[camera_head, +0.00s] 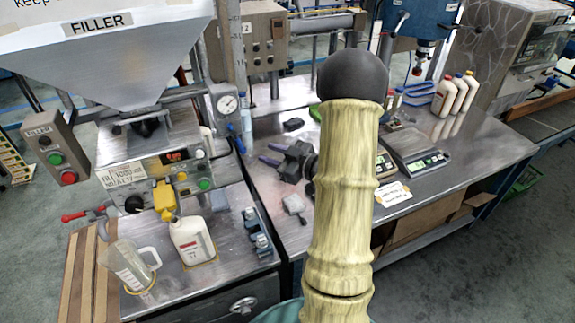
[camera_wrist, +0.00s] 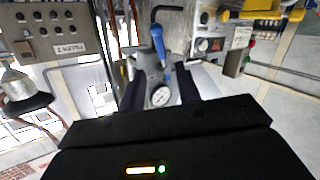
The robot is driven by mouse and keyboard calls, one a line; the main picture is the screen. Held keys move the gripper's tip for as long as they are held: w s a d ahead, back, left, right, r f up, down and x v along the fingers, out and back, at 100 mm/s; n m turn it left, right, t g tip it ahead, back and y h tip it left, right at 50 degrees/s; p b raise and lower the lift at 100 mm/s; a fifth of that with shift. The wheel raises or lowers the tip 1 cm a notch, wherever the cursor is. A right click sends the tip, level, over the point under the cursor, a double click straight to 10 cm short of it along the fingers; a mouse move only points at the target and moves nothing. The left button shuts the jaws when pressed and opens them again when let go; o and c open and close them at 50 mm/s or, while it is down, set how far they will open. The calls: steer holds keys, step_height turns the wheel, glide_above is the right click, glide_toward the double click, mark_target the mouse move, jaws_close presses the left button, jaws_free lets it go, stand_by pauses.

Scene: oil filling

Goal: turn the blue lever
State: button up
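The blue lever (camera_head: 238,141) hangs on the pipework just below the round pressure gauge (camera_head: 227,104), at the right side of the filler. In the wrist view the blue lever (camera_wrist: 158,44) is upper middle, with the gauge (camera_wrist: 161,96) below it in the picture. My gripper (camera_head: 266,155) is to the right of the lever in the head view, its two fingers pointing toward it. The fingers are apart with nothing held between them. In the wrist view my gripper (camera_wrist: 157,76) frames the gauge and valve area. The lever appears clear of the fingers.
The filler panel with a yellow nozzle (camera_head: 164,199) stands left, above a white bottle (camera_head: 192,240) and a clear jug (camera_head: 131,266). A red-handled valve (camera_head: 82,215) is far left. Scales (camera_head: 415,150) and white bottles (camera_head: 455,95) stand on the right-hand bench.

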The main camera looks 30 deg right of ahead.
steer(key=b+v, duration=0.1)
steer(key=v, duration=0.4)
steer(key=shift+f, duration=0.1)
steer(key=c, duration=0.6)
steer(key=shift+w+a+f+n+b, duration=0.3)
steer(key=shift+w+a+n+b, duration=0.1)
steer(key=shift+n+b, duration=0.65)
jaws_close()
steer(key=w+a+f+n+b, duration=0.1)
steer(key=a+n+b, duration=0.3)
steer(key=n, duration=0.3)
steer(key=w+a+f+n+h+b, duration=0.1)
steer(key=w+a+n+b, duration=0.1)
steer(key=n+b, duration=0.4)
steer(key=shift+a+f+n, duration=0.15)
steer(key=shift+a+n, duration=0.75)
steer(key=shift+n, duration=0.35)
